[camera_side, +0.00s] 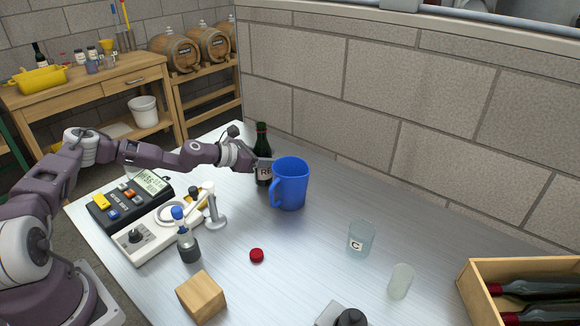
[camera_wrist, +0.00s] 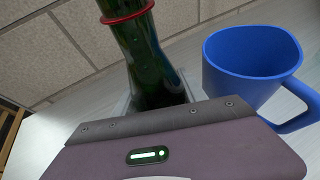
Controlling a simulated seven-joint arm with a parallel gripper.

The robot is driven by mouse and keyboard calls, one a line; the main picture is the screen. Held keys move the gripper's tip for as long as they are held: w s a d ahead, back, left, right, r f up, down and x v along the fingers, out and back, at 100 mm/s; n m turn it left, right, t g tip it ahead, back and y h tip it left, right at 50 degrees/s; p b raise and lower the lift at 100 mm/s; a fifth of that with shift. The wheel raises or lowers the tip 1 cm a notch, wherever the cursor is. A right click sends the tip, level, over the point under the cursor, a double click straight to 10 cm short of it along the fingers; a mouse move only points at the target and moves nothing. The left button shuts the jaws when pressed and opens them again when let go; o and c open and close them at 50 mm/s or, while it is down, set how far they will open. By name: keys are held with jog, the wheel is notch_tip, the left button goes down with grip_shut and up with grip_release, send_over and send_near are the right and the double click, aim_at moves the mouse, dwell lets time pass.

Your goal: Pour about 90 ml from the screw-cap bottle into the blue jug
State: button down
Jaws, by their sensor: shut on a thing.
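The dark green screw-cap bottle (camera_side: 263,160) stands upright behind the blue jug in the side view, with a pale label partly covered. In the wrist view the bottle (camera_wrist: 146,60) shows its neck and shoulder with a red ring; its mouth is out of frame. My gripper (camera_side: 262,166) is shut on the bottle's body; the fingertips are mostly hidden. The blue jug (camera_side: 292,183) stands upright on the table just right of the bottle, its handle towards the left front. In the wrist view the jug (camera_wrist: 252,60) is at the right.
A glass marked C (camera_side: 360,239), a frosted glass (camera_side: 401,281), a wooden block (camera_side: 202,297) and a dropper bottle (camera_side: 187,240) stand in front. A meter (camera_side: 130,200) and a stand are at left. A bottle crate (camera_side: 476,295) is at right. The wall lies close behind.

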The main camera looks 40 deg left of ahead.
jog(key=shift+r, duration=0.1)
